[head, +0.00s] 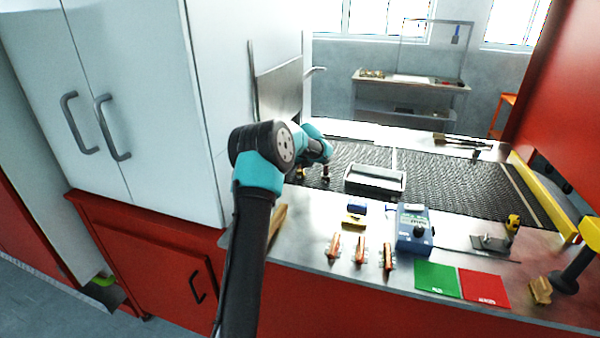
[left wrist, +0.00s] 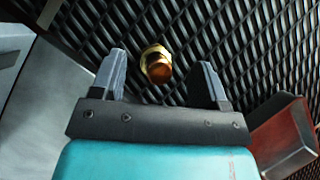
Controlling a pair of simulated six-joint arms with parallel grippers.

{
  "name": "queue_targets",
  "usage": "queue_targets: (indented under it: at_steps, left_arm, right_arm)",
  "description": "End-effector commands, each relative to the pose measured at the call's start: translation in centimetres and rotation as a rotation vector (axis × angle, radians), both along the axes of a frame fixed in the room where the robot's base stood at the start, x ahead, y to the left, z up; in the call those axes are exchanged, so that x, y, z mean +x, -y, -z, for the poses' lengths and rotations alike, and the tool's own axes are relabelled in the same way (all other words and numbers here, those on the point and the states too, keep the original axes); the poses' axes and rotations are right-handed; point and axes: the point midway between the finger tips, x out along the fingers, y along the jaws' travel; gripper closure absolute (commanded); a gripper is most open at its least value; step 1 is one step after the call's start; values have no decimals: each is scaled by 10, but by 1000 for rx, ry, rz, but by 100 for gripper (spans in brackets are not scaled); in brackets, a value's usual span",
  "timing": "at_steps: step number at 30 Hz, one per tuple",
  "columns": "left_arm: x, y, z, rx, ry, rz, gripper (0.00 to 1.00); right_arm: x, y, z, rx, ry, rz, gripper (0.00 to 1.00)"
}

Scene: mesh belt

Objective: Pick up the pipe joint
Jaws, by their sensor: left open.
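The pipe joint (left wrist: 156,64) is a small brass-coloured piece with a hex collar and a coppery round end. It is on the dark mesh belt (left wrist: 235,35) in the left wrist view. My left gripper (left wrist: 162,62) is open, with one finger to each side of the pipe joint in that view. Gaps show between the joint and both fingers. In the head view my left arm reaches over the left end of the belt (head: 455,180), and the joint there is too small to make out surely. My right gripper is not in view.
A grey tray (head: 375,180) sits on the belt right of my left gripper. On the metal counter in front are a blue device (head: 414,232), several orange-handled tools (head: 361,250), a green mat (head: 437,279) and a red mat (head: 484,287). A white cabinet (head: 150,100) stands at left.

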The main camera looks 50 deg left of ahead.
Motion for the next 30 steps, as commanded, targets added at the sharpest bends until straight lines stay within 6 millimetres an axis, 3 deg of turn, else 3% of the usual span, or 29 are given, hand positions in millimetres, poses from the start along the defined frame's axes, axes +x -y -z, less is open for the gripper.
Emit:
queue_targets:
  at_steps: [3,8,23,30]
  left_arm:
    - [2,-9,17,-1,-1,0,32]
    - [5,-15,28,0,0,-1,32]
    - [6,-15,29,0,0,-1,32]
    - [6,-15,29,0,0,-1,55]
  right_arm:
    - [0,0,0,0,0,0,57]
    - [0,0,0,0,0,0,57]
    - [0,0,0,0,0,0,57]
    - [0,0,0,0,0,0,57]
